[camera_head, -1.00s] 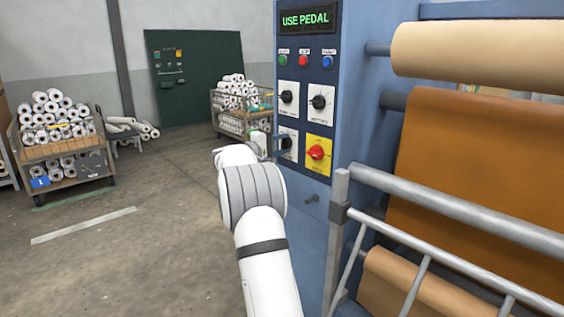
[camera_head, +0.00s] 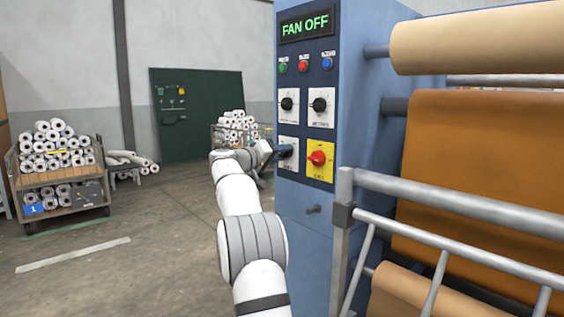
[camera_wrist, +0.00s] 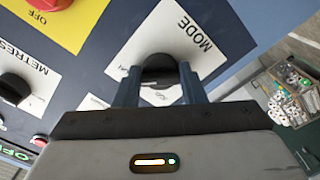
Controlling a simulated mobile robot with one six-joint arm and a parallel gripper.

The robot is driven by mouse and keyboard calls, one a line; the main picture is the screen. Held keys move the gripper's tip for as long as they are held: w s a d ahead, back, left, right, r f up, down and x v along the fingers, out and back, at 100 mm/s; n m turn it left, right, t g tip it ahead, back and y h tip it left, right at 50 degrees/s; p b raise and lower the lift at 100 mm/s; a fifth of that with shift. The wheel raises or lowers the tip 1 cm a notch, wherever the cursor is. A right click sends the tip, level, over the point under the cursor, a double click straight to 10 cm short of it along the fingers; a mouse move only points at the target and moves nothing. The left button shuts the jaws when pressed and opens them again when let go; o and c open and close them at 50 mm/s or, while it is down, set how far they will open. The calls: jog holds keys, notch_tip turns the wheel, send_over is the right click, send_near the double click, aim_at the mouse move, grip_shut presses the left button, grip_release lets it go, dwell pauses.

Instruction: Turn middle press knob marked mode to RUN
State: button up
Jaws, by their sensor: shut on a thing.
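The black mode knob (camera_wrist: 158,70) sits on a white plate (camera_wrist: 200,18) printed MODE in the wrist view. My gripper (camera_wrist: 160,82) has one finger on each side of the knob and is shut on it. The knob's pointer and the RUN mark cannot be made out. In the head view my gripper (camera_head: 278,151) reaches the lower left white plate of the blue press panel (camera_head: 306,205) and hides most of that knob. The panel display (camera_head: 306,25) reads FAN OFF.
A red knob on a yellow plate (camera_head: 320,175) is just right of the mode knob. Two black knobs sit above, under several coloured buttons. A metal guard rail (camera_head: 450,208) and rollers stand at the right. Carts of white rolls (camera_head: 92,195) stand at the left and behind.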

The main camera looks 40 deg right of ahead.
jog(key=shift+f+m, duration=0.15)
jog(key=shift+m, duration=0.15)
dwell(0.4)
jog(key=o, duration=1)
jog(key=a, duration=0.7)
jog(key=shift+s+a+p, duration=0.25)
jog(key=shift+a+p, duration=0.1)
jog(key=shift+a, duration=0.05)
